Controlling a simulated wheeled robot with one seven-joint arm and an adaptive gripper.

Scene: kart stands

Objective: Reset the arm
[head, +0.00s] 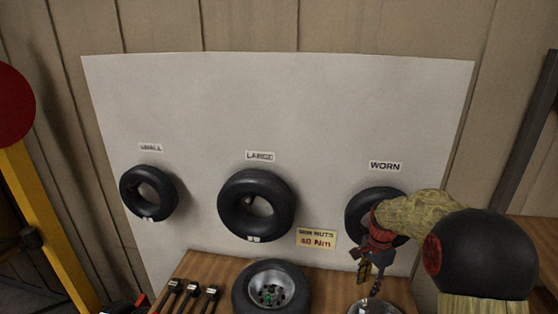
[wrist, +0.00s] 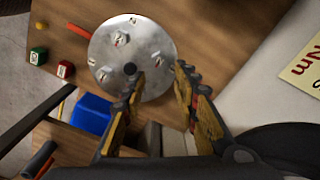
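My gripper (head: 369,276) hangs at the right in the head view, in front of the tire under the WORN label and above the bench. In the wrist view my gripper (wrist: 158,88) has its two fingers apart with nothing held between them. Past the fingertips lies a round silver disc (wrist: 112,48) with a dark centre hole and several small metal pieces on it. The disc (head: 372,307) also shows at the bottom edge of the head view, partly cut off. My arm covers part of the worn tire (head: 357,212).
A white board carries the small tire (head: 148,193), the large tire (head: 257,204) and a wheel nuts sign (head: 316,239). A wheel (head: 271,288) and several black-headed tools (head: 192,292) are on the wooden bench (head: 212,265).

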